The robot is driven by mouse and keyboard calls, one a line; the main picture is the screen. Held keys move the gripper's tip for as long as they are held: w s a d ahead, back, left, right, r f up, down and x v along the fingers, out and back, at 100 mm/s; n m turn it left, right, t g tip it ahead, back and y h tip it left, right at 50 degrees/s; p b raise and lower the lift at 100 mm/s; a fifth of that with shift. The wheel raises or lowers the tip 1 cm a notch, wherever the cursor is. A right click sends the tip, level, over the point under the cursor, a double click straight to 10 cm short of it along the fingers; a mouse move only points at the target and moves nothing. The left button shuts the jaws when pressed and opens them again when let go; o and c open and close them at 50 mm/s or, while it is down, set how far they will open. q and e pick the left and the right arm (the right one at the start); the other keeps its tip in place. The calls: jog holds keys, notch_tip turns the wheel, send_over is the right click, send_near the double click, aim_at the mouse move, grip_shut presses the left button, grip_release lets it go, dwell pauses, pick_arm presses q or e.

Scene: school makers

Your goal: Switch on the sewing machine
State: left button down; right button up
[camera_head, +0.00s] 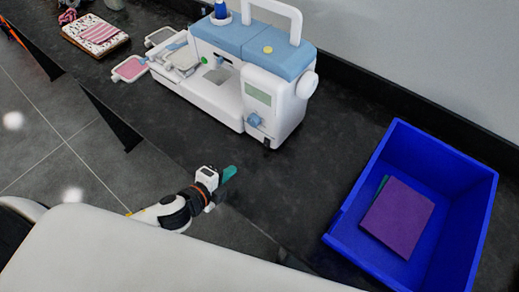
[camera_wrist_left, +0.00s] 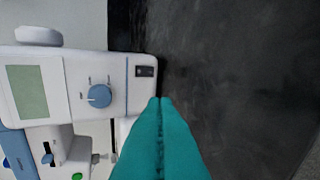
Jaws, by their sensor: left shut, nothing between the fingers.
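The white and blue sewing machine (camera_head: 262,68) stands upright on the dark counter in the head view. Its dial (camera_head: 254,120) and pale display (camera_head: 258,94) face my side. In the left wrist view, the sewing machine (camera_wrist_left: 92,66) fills the left part. A small black rocker switch (camera_wrist_left: 146,71) sits near its edge, beside the blue dial (camera_wrist_left: 99,96). My left gripper (camera_head: 231,171) is shut and empty, over the counter in front of the machine. Its teal fingertips (camera_wrist_left: 160,100) appear just below the switch in the wrist view, with no clear contact. My right gripper is out of view.
A blue bin (camera_head: 342,222) holding a purple flat item (camera_head: 398,217) stands on the right. Embroidery hoops or frames (camera_head: 131,68) lie left of the machine, and a notebook stack (camera_head: 96,33) lies farther left. The counter between machine and bin is clear.

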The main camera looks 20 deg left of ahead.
aim_at(260, 158)
pick_arm(q)
jog(key=shift+d+m+h, duration=0.25)
jog(key=shift+m+h, duration=0.15)
jog(key=shift+m, duration=0.3)
jog(key=shift+s, duration=0.1)
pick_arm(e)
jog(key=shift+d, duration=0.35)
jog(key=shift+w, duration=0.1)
